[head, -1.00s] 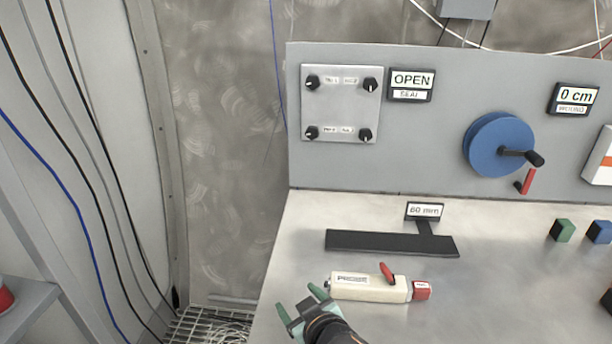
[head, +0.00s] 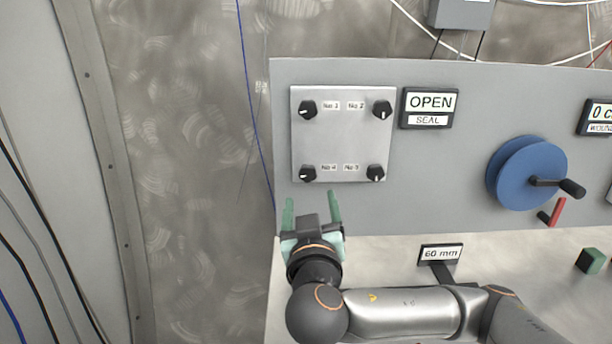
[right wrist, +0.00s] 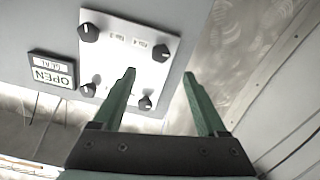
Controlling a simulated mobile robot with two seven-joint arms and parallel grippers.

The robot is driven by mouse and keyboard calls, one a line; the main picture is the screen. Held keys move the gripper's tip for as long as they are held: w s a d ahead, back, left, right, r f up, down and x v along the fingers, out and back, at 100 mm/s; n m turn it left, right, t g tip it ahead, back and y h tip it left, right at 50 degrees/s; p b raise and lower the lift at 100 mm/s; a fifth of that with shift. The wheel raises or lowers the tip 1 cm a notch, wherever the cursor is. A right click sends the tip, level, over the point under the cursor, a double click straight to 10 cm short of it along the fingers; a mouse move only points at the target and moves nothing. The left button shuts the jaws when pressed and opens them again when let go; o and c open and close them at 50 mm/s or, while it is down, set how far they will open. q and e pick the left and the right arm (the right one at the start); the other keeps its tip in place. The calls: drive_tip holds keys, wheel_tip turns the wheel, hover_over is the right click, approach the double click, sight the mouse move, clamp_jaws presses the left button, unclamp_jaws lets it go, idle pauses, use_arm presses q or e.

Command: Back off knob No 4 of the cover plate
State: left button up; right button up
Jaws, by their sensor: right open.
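The pale square cover plate (head: 342,135) with a black knob at each corner is on the grey panel. Knob No 4 (head: 308,174) is at its lower left, beside its label. In the right wrist view, which is upside down, knob No 4 (right wrist: 162,52) is at the plate's upper right. My right gripper (head: 311,202) is open and empty, its green fingers pointing up just below knob No 4. In the right wrist view the open fingers (right wrist: 159,74) stand either side of that knob's line, apart from it. My left gripper is out of view.
Knob No 3 (head: 376,173) is at the plate's lower right, knob No 1 (head: 308,110) above No 4. An OPEN/SEAL sign (head: 430,108) is right of the plate. A blue crank wheel (head: 520,172) is farther right. The panel's left edge is close to my gripper.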

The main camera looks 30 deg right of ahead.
sight(308, 176)
drive_tip(key=p+x, duration=0.1)
drive_tip(key=x, duration=0.8)
drive_tip(key=shift+w+d, duration=0.15)
drive_tip(key=shift+w, duration=0.25)
clamp_jaws()
